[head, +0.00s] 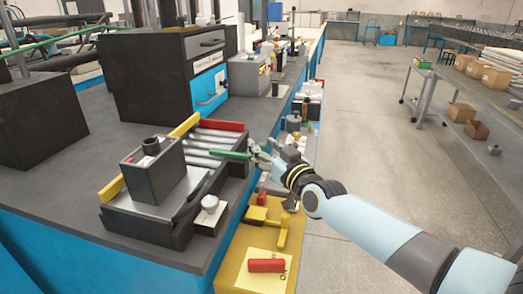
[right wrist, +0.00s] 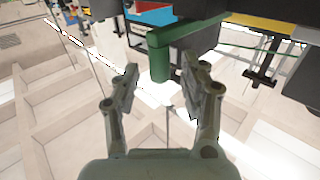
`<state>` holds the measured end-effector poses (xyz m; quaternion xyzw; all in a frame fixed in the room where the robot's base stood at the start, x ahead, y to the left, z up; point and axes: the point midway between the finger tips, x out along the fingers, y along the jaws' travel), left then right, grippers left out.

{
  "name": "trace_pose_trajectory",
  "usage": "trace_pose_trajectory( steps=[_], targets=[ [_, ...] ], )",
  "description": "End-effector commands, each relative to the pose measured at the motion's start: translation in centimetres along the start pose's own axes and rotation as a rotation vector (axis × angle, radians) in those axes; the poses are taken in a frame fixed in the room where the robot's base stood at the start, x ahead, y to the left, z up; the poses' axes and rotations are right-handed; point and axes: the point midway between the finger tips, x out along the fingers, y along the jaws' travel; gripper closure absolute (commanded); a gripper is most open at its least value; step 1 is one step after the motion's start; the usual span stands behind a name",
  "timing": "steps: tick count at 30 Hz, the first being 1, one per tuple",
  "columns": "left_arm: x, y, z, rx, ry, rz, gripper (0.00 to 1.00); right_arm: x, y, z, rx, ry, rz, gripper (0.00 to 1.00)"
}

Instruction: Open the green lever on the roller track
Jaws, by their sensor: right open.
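The green lever (head: 230,154) sticks out to the right from the roller track (head: 205,150) on the dark bench. In the right wrist view the green lever (right wrist: 160,62) has a long bar and a bent-down end that lies between my fingers. My right gripper (head: 256,148) is at the lever's outer end. It also shows in the right wrist view (right wrist: 165,85), with its two fingers apart on either side of the lever's end. I see a gap on each side, so it is not clamped. My left gripper is not in view.
A dark box (head: 152,172) stands on the track's near end. A yellow bar (head: 148,157) runs along its left side and a red block (head: 222,125) lies at its far end. A yellow panel (head: 230,275) with a red handle is below right.

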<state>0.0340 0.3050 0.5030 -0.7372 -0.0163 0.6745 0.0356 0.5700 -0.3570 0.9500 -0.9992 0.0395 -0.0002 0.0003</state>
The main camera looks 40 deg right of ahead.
Motion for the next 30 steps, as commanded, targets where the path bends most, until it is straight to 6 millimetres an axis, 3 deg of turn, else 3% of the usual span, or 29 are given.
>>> trace_pose_trajectory(
  steps=[5,13,23,30],
  targets=[
    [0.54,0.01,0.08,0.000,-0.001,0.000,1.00,1.32,-0.01,0.04,-0.001,0.000,0.000,0.56],
    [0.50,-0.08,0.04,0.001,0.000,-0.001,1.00,1.42,-0.01,-0.04,-0.001,0.000,0.000,0.56],
    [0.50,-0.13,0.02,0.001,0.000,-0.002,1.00,1.40,-0.01,-0.02,-0.001,-0.001,0.000,0.99],
    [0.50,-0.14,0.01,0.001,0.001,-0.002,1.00,1.38,-0.01,0.02,-0.001,-0.001,0.000,1.00]
  ],
)
